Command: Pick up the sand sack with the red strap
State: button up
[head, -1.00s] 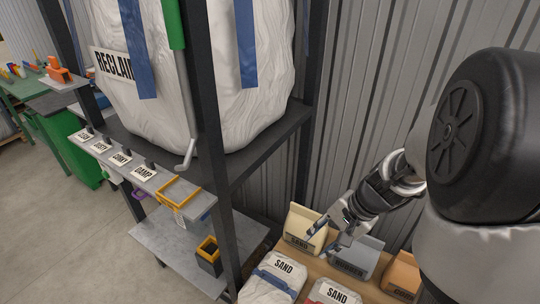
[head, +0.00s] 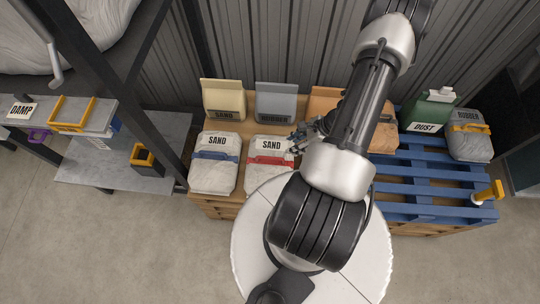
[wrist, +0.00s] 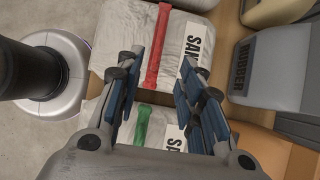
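The sand sack with the red strap (head: 268,162) lies on the wooden bench in the head view. In the wrist view the same pale sack (wrist: 185,46) fills the upper middle, its red strap (wrist: 158,48) running up the picture. My gripper (wrist: 160,78) is open and empty, its blue-padded fingers over the lower edge of this sack. In the head view my gripper (head: 306,134) is just right of the red-strapped sack, partly hidden by my arm. A sack with a green strap (wrist: 142,125) shows between and below the fingers; my arm hides it in the head view.
A sand sack with a blue strap (head: 214,165) lies left of the red one. Bins, beige (head: 223,98), grey (head: 275,102) and orange (head: 325,100), stand behind. A blue pallet (head: 425,205) is at the right, with a green jug (head: 428,112) and a rubber sack (head: 470,140).

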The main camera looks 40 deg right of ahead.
aim_at(270, 158)
jog(key=b+x, duration=0.4)
jog(key=x, duration=1.2)
jog(key=shift+w+a+f+b, duration=0.2)
jog(key=shift+f+b, duration=0.05)
jog(key=shift+b, duration=0.05)
jog(key=shift+c, duration=0.5)
grip_shut()
jog(key=shift+w+r, duration=0.1)
